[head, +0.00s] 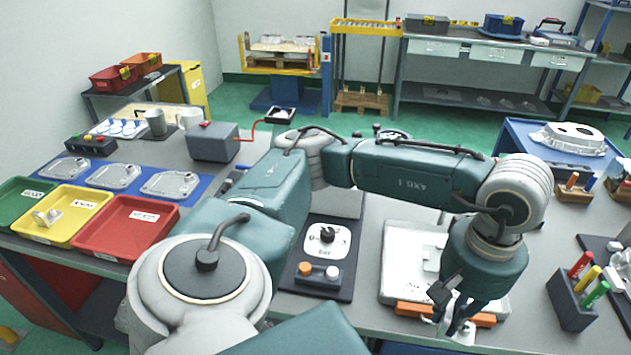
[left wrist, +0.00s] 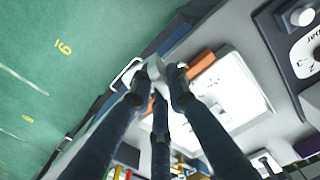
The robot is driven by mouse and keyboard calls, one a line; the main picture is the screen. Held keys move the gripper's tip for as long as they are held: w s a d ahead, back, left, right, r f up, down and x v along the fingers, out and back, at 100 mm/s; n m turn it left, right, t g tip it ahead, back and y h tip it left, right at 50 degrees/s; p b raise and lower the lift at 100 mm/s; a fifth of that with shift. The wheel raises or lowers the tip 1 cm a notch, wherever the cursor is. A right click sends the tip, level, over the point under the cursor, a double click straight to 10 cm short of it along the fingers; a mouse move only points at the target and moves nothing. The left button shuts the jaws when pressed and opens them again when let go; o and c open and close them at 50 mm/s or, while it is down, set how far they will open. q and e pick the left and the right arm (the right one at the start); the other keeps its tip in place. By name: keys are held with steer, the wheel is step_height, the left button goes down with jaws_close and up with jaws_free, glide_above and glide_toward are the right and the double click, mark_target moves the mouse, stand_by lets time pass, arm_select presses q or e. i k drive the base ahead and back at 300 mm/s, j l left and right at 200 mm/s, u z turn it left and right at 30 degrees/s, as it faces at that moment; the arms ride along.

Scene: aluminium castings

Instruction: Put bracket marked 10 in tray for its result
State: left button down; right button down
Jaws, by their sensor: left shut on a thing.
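My left gripper (head: 456,322) is at the front right of the bench in the head view, pointing down. It is shut on a small pale metal bracket (left wrist: 155,72), seen between the fingertips in the left wrist view. The fingers hide most of it, and no number can be read on it. The green tray (head: 12,222), yellow tray (head: 68,236) and red tray (head: 118,246) stand side by side at the far left, away from the gripper. Their labels are too small to read surely. Another light metal bracket (head: 47,217) lies in the yellow tray.
Beside the gripper lies a white plate (head: 400,292) with an orange bar (head: 412,309). A dial unit (head: 327,238) stands left of it. A block with coloured pens (head: 570,305) stands to the right. Flat castings (head: 115,176) lie on a blue mat behind the trays.

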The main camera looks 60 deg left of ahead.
mark_target(80, 226)
steer(key=u, duration=0.75)
